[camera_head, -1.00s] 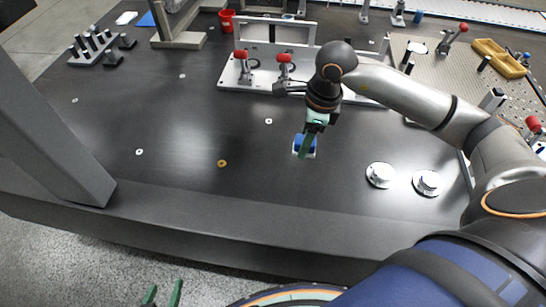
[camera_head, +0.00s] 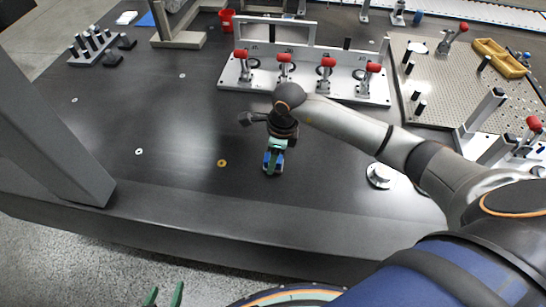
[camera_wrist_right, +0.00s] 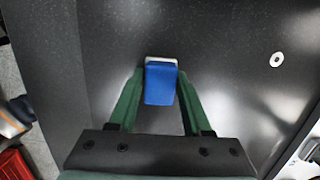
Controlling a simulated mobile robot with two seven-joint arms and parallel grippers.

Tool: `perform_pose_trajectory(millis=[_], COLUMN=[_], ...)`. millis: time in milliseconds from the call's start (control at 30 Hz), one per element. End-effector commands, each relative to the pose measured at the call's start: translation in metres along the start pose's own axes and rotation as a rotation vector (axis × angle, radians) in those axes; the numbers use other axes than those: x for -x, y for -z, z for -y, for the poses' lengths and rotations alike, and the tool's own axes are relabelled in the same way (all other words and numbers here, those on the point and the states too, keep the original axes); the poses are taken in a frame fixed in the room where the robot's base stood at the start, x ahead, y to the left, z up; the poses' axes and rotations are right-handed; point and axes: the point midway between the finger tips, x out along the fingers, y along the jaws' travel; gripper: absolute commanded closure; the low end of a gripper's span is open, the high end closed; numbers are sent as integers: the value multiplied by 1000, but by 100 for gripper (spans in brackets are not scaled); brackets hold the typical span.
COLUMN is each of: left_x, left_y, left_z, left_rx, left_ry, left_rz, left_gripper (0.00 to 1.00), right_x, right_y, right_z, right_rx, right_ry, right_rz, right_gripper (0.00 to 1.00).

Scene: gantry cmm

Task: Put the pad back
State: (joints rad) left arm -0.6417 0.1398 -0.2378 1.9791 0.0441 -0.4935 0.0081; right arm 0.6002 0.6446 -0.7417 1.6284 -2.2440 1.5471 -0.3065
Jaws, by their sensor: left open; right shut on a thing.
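The pad, a small block with a blue body and a white end, is in the right wrist view (camera_wrist_right: 159,88) between the two green fingers. It also shows in the head view (camera_head: 278,161), partly covered by the fingers, over the front middle of the dark table. My right gripper (camera_head: 273,157) is shut on the pad. I cannot tell whether the pad touches the table or hangs just above it. My left gripper (camera_head: 164,296) is at the bottom edge of the head view, open and empty, with only its green fingertips showing.
An orange ring (camera_head: 222,163) and white discs mark the dark table (camera_head: 150,110). A fixture with red-knobbed clamps (camera_head: 300,93) stands behind my right arm. A round metal disc (camera_head: 380,174) lies to the right. A perforated plate (camera_head: 450,75) is at back right. The left middle is clear.

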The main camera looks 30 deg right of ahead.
Motion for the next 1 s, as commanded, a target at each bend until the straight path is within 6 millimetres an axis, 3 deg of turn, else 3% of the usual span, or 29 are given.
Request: perform_pose_trajectory(millis=[200,233,467,833,1000], left_x=[-2,-2,-1,2,3], left_y=[-2,-2,-1,3,7], left_z=[0,0,0,0,1], left_rx=[0,0,0,0,0], left_ry=[-1,-1,-1,0,3], left_rz=[-1,0,2,-4,-12], left_gripper=[35,35,35,35,35], right_x=[-4,-3,-2,4,34], right_y=[1,1,1,0,0], right_z=[0,0,0,0,2], right_rx=[0,0,0,0,1], right_ry=[1,1,0,1,6], right_rz=[0,0,0,0,3], right_gripper=[96,49,23,21,21])
